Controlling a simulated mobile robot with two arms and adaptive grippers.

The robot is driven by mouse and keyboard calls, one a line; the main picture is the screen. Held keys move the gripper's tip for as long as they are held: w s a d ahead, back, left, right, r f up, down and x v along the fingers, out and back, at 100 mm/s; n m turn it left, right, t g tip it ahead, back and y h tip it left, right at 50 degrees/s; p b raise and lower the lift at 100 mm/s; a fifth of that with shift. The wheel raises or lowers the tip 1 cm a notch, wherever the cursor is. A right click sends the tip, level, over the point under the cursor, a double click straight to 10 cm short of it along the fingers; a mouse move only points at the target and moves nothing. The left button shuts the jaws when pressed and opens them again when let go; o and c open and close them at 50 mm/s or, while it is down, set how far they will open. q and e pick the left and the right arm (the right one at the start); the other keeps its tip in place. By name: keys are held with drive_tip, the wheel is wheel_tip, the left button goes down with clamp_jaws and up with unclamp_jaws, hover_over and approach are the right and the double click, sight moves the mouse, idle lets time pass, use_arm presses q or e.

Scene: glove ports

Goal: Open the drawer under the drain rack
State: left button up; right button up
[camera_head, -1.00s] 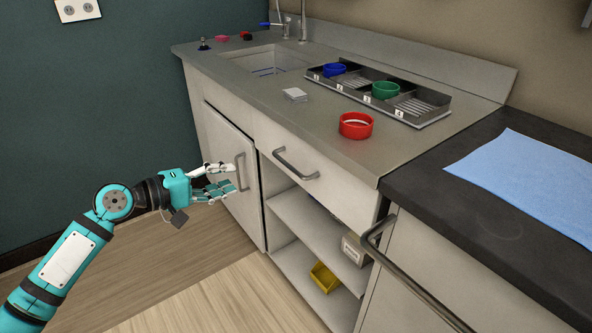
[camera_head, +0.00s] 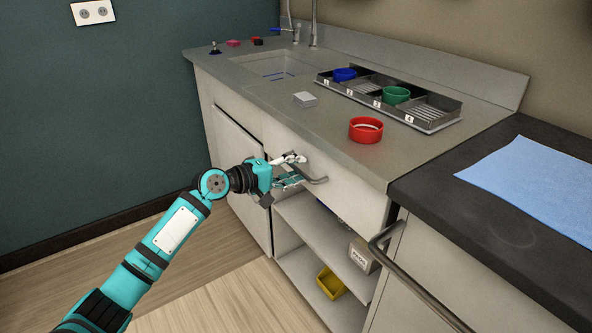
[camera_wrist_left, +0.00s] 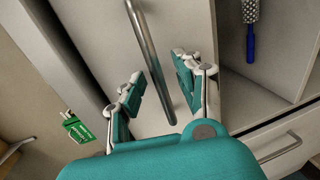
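The drawer front (camera_head: 345,190) is pale and sits below the counter under the drain rack (camera_head: 440,115); it looks flush with the cabinet. Its grey bar handle (camera_head: 318,181) is partly hidden by my left gripper (camera_head: 295,170) in the head view. In the left wrist view the bar handle (camera_wrist_left: 148,45) runs between the two fingers of my left gripper (camera_wrist_left: 158,85). The fingers are apart, one on each side of the bar, with gaps visible. My right gripper is in neither view.
A red ring (camera_head: 366,130) and a white block (camera_head: 304,99) lie on the counter. Blue (camera_head: 345,75) and green (camera_head: 397,95) rings sit in the rack. Open shelves (camera_head: 318,235) with a yellow bin (camera_head: 330,284) are below the drawer. Another bar handle (camera_head: 420,290) projects at the right.

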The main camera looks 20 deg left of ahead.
use_arm(q)
drive_tip(key=shift+w+d, duration=0.15)
drive_tip(key=shift+w, duration=0.05)
clamp_jaws()
idle(0.5)
